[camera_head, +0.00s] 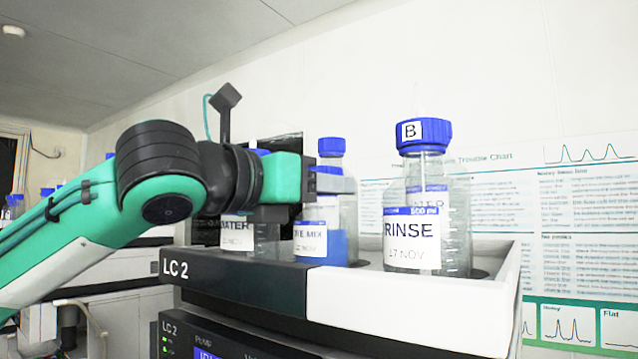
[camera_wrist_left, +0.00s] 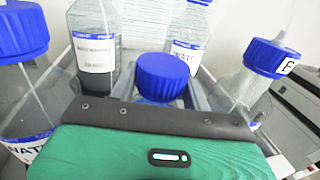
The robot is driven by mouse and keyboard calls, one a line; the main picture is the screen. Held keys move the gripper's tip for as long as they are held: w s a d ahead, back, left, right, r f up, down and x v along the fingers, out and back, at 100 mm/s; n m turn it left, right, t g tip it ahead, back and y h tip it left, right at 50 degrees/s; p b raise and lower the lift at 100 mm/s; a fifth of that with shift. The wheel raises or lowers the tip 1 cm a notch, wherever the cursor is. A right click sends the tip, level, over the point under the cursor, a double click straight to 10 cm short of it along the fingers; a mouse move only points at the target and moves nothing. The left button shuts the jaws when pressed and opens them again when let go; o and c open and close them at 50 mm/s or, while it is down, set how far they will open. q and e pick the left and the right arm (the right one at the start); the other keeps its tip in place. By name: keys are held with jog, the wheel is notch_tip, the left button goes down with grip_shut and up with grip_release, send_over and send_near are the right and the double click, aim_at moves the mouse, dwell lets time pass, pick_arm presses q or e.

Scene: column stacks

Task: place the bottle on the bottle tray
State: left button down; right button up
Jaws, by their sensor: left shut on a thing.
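My left gripper (camera_head: 335,183) reaches in from the left over the LC 2 tray and is shut on a bottle with blue liquid (camera_head: 320,245), labelled "...VE MIX". The bottle looks upright. The gripper hides much of its top, and the tray's front rim hides its base, so I cannot tell whether it touches the tray floor. Its blue cap (camera_wrist_left: 162,77) shows between the fingers in the left wrist view. The bottle tray (camera_head: 400,298), with a dark and white front, sits on top of the LC 2 instrument. My right gripper is not in view.
The clear RINSE bottle (camera_head: 425,215), cap marked B, stands at the tray's right. A WATER bottle (camera_head: 238,232) stands at the left, partly behind my arm. Another blue-capped bottle (camera_head: 332,147) is behind the held one. A wall chart (camera_head: 580,190) hangs behind.

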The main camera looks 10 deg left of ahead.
pick_arm(q)
jog(key=c, duration=0.7)
grip_release()
jog(key=shift+d+f, duration=0.1)
jog(key=shift+o, duration=0.2)
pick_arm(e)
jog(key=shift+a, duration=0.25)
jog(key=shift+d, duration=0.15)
pick_arm(q)
jog(key=shift+s, duration=0.2)
jog(key=b+v, duration=0.4)
jog(key=v, duration=0.7)
jog(key=shift+s+a, duration=0.25)
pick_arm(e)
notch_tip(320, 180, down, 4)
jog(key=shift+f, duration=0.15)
